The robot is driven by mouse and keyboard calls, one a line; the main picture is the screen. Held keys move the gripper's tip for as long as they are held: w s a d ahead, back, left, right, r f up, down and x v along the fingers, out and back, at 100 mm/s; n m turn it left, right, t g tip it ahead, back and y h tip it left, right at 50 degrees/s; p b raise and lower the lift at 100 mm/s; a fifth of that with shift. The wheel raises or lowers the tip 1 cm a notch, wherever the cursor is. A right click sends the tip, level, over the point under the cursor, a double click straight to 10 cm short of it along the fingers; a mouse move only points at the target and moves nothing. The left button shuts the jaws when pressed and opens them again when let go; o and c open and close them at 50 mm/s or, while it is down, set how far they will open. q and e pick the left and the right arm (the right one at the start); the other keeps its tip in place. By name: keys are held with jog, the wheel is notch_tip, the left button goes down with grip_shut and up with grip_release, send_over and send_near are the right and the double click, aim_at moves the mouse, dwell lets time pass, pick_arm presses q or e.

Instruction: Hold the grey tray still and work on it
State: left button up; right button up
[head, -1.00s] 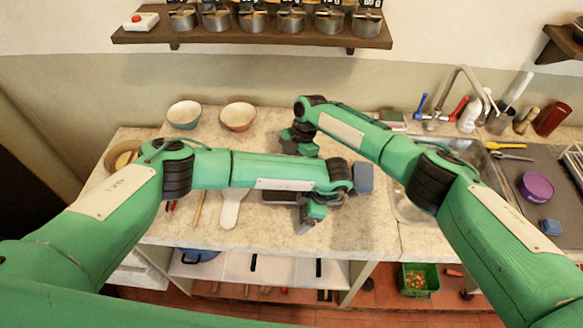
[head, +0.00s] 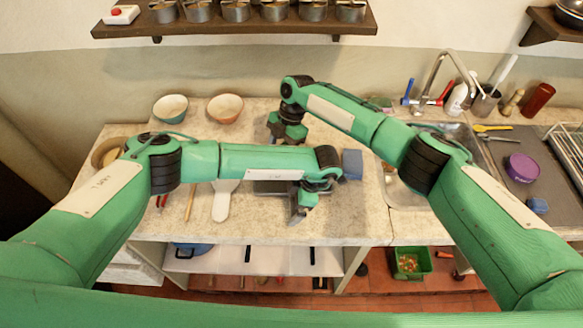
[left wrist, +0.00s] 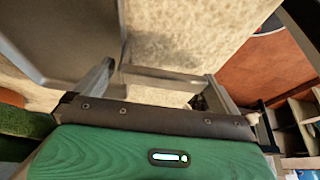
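The grey tray (head: 270,187) lies on the stone counter, mostly hidden beneath my left forearm in the head view. In the left wrist view, a flat dark grey surface that looks like the tray (left wrist: 70,35) fills the upper left. My left gripper (head: 300,212) is at the tray's right end, near the counter's front. Its fingers show well apart in the left wrist view (left wrist: 160,88), the left one close to the tray's edge; I cannot tell if they touch. My right gripper (head: 288,132) points down over the counter behind the tray; its fingertips are too unclear to judge.
A blue block (head: 352,163) stands right of the tray. A white paddle-like tool (head: 222,203) lies to its left. Two bowls (head: 225,108) (head: 171,108) stand at the back. The sink tap (head: 436,80) is at right. A wall shelf (head: 240,30) with metal pots hangs above.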

pick_arm(q)
jog(key=shift+d+r, duration=0.1)
jog(key=shift+r, duration=0.1)
jog(key=d, duration=0.8)
jog(key=w+d, duration=0.1)
jog(key=d, duration=0.3)
jog(key=shift+d+r, duration=0.15)
jog(key=shift+r, duration=0.15)
